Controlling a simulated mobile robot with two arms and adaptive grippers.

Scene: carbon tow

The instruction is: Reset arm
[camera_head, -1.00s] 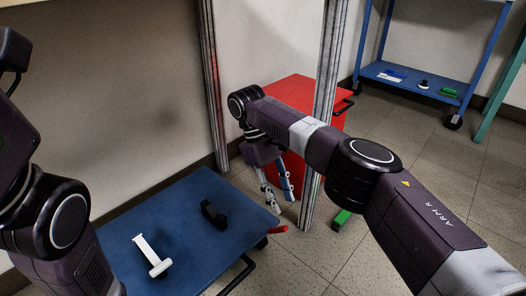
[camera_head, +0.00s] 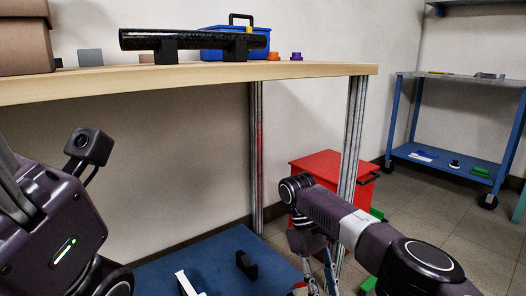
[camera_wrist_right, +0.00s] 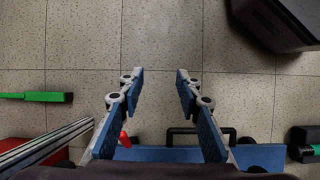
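My right arm reaches in from the lower right of the head view. Its gripper (camera_head: 318,275) hangs down beside the table post, low near the blue cart's right end. In the right wrist view the right gripper (camera_wrist_right: 155,85) points at the tiled floor with its blue-padded fingers apart and nothing between them. My left arm's dark links show at the left edge of the head view; its gripper's fingers are not visible.
A wooden table (camera_head: 200,78) carries a black tube (camera_head: 190,40) on supports and a blue toolbox (camera_head: 235,45). Below is a blue cart (camera_head: 220,262) with a white part and a black part. A red cabinet (camera_head: 320,170) and a blue shelf cart (camera_head: 440,160) stand behind.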

